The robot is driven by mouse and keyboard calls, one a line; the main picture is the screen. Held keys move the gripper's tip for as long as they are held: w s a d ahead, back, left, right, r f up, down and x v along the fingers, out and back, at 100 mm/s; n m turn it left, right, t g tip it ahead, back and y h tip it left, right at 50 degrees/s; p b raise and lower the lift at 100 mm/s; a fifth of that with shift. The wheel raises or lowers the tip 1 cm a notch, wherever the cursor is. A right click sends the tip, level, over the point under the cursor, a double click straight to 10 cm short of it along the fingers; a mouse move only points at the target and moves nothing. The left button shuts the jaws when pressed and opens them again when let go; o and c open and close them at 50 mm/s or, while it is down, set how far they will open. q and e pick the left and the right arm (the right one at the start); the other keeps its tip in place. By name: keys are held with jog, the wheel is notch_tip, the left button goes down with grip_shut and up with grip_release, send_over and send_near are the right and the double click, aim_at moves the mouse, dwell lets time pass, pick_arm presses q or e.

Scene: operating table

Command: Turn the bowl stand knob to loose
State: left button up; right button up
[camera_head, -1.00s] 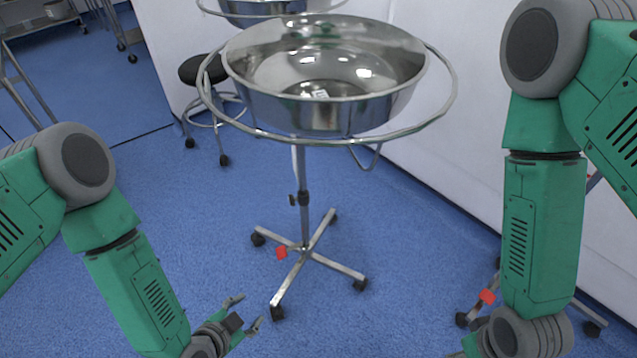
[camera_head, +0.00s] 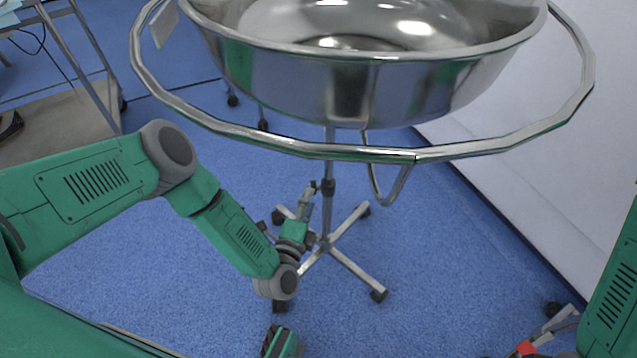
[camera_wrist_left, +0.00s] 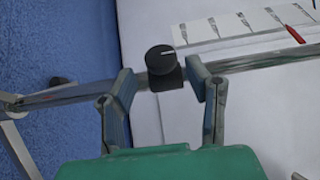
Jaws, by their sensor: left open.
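The bowl stand has a large steel bowl (camera_head: 350,85) inside a ring rail, on a thin upright pole (camera_head: 328,220) with a wheeled cross base. A small black knob and collar (camera_head: 327,187) sit on the pole below the bowl. In the left wrist view the round black knob (camera_wrist_left: 160,58) has a white pointer line. My left gripper (camera_head: 309,194) is just left of the knob in the head view. In the left wrist view my left gripper (camera_wrist_left: 160,78) is open, one finger on each side of the knob, with gaps visible.
A ring rail (camera_head: 415,155) surrounds the bowl above my left gripper. A white wall panel (camera_head: 545,170) stands at right. A metal trolley (camera_head: 85,60) is at upper left. Grey and red parts (camera_head: 525,347) lie low right. Blue floor is clear around the base.

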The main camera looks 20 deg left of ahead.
aim_at(314, 184)
pick_arm(q)
jog(key=w+b, duration=0.1)
jog(key=w, duration=0.2)
jog(key=w+b, duration=0.1)
jog(key=w, duration=0.2)
jog(key=shift+a+f, duration=0.15)
jog(key=shift+w, duration=0.6)
grip_shut()
jog(key=shift+s, duration=0.1)
